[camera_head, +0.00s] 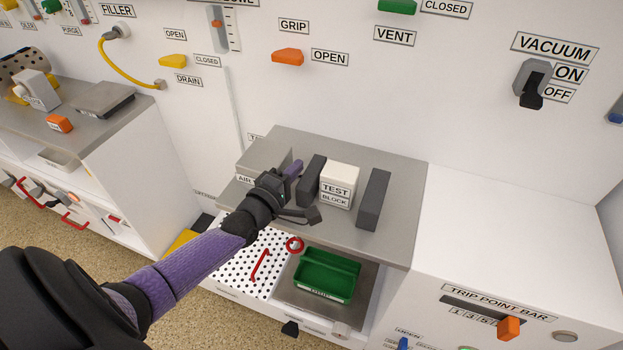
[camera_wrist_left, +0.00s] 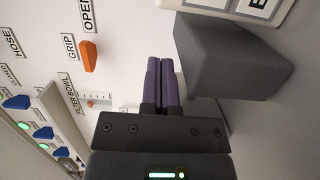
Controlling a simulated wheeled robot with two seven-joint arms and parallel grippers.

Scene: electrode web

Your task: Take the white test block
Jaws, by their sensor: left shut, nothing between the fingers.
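The white test block (camera_head: 338,187) stands on the grey metal shelf between two dark grey upright blocks, with its label facing me. Part of it also shows at the top edge of the left wrist view (camera_wrist_left: 236,9). My left gripper (camera_head: 298,168) is shut and empty, its purple fingers together, to the left of the left dark block (camera_head: 312,180). In the left wrist view the shut fingers (camera_wrist_left: 160,65) point up beside that dark block (camera_wrist_left: 225,60); whether they touch it I cannot tell. My right gripper is not in view.
The right dark block (camera_head: 373,200) stands right of the test block. Bare grey shelf (camera_head: 400,180) lies beyond it. An orange grip lever (camera_head: 288,56) is on the wall behind.

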